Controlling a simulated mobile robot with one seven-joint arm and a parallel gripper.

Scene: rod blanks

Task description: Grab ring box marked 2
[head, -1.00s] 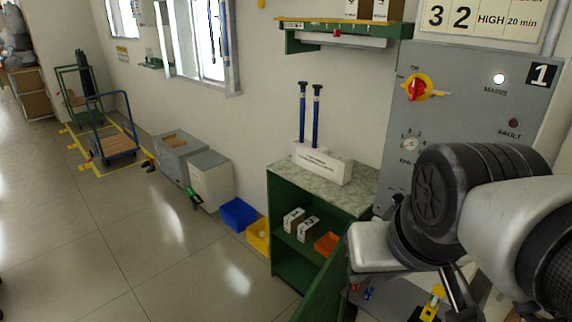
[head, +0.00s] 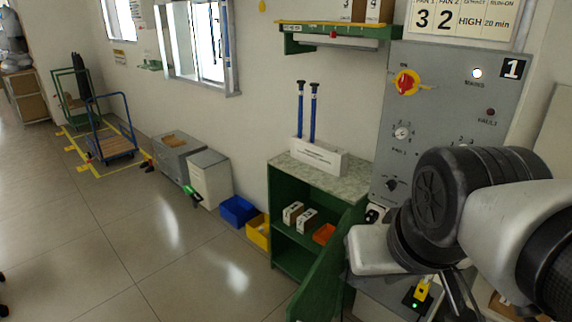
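Two small brown boxes with white labelled fronts stand side by side on the inner shelf of the open green cabinet. The right one (head: 307,221) appears to be marked 2, though the mark is small; the left one (head: 292,212) has a mark I cannot read surely. My arm fills the right side of the head view, in front and to the right of the cabinet, well apart from both boxes. I cannot make out my gripper's fingertips, so its opening is not shown.
The green cabinet door (head: 329,272) stands open toward me. An orange bin (head: 324,234) is right of the boxes. Blue (head: 238,211) and yellow (head: 257,232) bins sit on the floor left of the cabinet (head: 271,240). Boxes marked 3 and 4 (head: 372,10) stand on the wall shelf.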

